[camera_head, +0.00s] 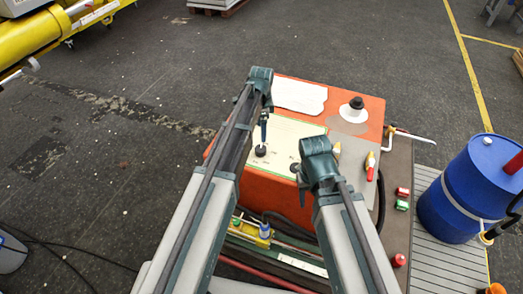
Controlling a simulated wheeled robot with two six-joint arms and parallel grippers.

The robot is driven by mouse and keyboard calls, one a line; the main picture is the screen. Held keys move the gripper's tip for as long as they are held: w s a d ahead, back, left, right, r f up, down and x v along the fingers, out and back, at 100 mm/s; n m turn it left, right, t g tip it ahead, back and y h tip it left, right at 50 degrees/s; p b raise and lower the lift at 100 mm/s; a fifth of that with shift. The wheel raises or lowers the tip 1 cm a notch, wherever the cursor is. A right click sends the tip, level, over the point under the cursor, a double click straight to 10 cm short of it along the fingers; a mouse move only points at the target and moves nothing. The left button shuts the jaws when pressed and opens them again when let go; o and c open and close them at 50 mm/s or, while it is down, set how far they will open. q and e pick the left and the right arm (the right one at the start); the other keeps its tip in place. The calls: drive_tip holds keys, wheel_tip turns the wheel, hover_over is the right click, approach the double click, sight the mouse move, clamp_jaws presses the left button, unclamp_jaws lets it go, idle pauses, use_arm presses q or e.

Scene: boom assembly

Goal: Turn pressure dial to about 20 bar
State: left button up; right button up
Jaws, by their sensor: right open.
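An orange machine (358,104) stands ahead with a pale control panel (285,134) on its top. A second dark knob (295,167) lies beside my right arm. I cannot tell which is the pressure dial, and no scale is readable. My right gripper (302,196) points down by the machine's front edge, small and mostly hidden by my arm; it is open. My left arm reaches over the panel's left side, and its gripper is not clearly visible.
A blue barrel (465,190) stands further right. Open dark floor lies to the left.

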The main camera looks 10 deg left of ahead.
sight(262, 148)
use_arm(q)
wheel_tip(262, 148, down, 11)
drive_tip(key=b, duration=1)
drive_tip(key=shift+w, duration=0.1)
drive_tip(key=shift+r, duration=0.1)
drive_tip(key=c, duration=1.4)
